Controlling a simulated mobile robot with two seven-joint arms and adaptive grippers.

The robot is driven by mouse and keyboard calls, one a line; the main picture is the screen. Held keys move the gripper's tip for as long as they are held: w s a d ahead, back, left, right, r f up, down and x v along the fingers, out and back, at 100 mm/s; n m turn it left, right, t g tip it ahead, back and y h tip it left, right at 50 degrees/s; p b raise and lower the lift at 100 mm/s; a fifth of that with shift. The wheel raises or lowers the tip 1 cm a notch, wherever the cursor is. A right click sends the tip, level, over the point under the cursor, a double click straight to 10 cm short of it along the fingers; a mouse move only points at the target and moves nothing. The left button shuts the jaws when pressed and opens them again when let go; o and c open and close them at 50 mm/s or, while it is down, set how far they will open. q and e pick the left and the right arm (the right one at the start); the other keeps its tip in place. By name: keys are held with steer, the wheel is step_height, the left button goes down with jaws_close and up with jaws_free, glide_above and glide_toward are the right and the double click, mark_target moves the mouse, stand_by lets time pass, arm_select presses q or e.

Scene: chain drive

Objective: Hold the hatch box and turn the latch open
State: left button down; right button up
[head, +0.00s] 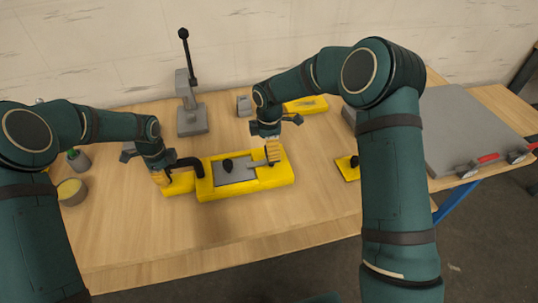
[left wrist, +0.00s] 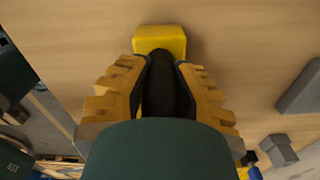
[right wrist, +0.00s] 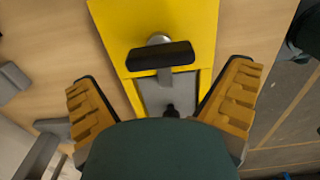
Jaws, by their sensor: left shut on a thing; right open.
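The yellow hatch box (head: 245,187) lies on the table, with a grey hatch panel (head: 234,173) and a black knob (head: 227,165) on top. A black handle (head: 188,163) joins its left end. My left gripper (head: 160,178) is shut on this handle; the left wrist view shows the dark grip (left wrist: 165,85) between the fingers. My right gripper (head: 272,150) is open above the box's right part. In the right wrist view the latch, a black bar (right wrist: 160,56) on a silver post, lies between and beyond the open fingers, seemingly untouched.
A grey lever press (head: 192,118) stands behind the box, with a small grey block (head: 244,105) and a yellow tray (head: 318,104) at the back. A yellow plate (head: 347,170) lies right, a round pot (head: 72,191) left. The table's front is clear.

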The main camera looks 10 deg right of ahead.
steer(key=shift+f, duration=2.15)
steer(key=c, duration=1.1)
